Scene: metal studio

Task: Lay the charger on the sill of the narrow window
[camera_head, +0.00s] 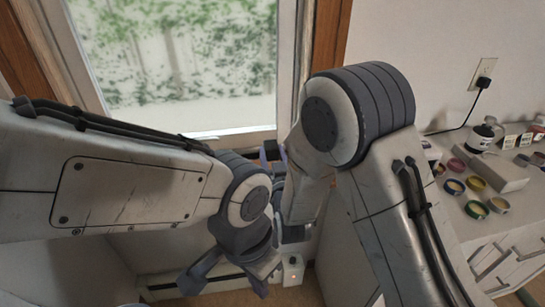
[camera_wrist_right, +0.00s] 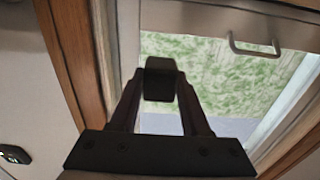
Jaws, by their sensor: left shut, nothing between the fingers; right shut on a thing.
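A dark block, which I take for the charger (camera_wrist_right: 160,79), is held between the fingertips of my right gripper (camera_wrist_right: 160,92). In the head view the charger (camera_head: 271,149) shows as a small dark shape between the tips of my right gripper (camera_head: 272,153), in front of the window's lower right corner. The window (camera_head: 185,60) has a pale frame and wood trim. Its sill (camera_head: 240,136) is partly hidden by my arms; I cannot tell whether the charger touches it. My left gripper (camera_head: 228,280) is lower down, shut and empty.
A desk at the right holds a dark bottle (camera_head: 480,137), a grey box (camera_head: 497,172) and several round tins (camera_head: 475,209). A black plug (camera_head: 483,83) with a cable is in the wall socket. A small white box (camera_head: 292,270) stands low down. A handle (camera_wrist_right: 252,48) shows in the wrist view.

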